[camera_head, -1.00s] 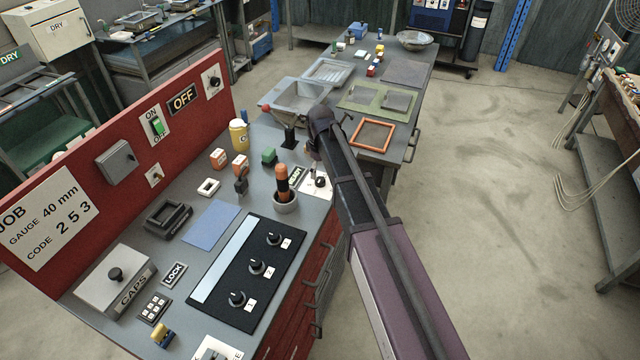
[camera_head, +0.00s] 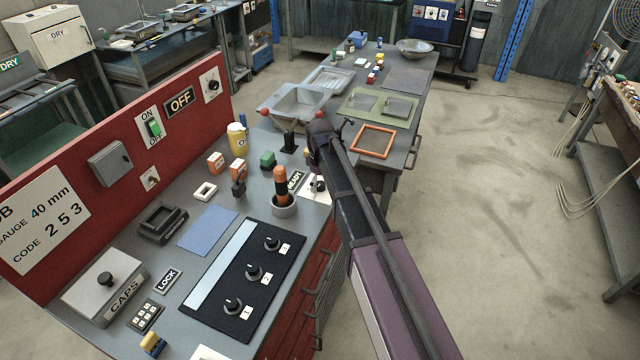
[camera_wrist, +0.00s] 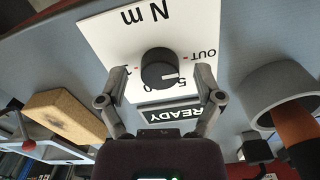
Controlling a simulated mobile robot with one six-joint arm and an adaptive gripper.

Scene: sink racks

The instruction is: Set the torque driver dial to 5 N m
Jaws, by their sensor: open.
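The dial is a round black knob (camera_wrist: 160,68) on a white plate (camera_wrist: 112,35) that reads "N m", upside down in the wrist view. Marks near it include "5" and "OUT", with others partly hidden. A white line on the knob points right in the wrist view; I cannot tell its exact reading. My gripper (camera_wrist: 160,78) is open, one finger on each side of the knob, apart from it. A tool with an orange and black handle (camera_head: 281,178) stands in a grey round holder (camera_head: 284,206).
A "READY" label (camera_wrist: 172,115) lies beside the plate. The grey holder (camera_wrist: 275,90) is close on the right in the wrist view, a tan block (camera_wrist: 68,112) on the left. A black panel (camera_head: 262,285) with several knobs lies nearer. The floor right of the bench is clear.

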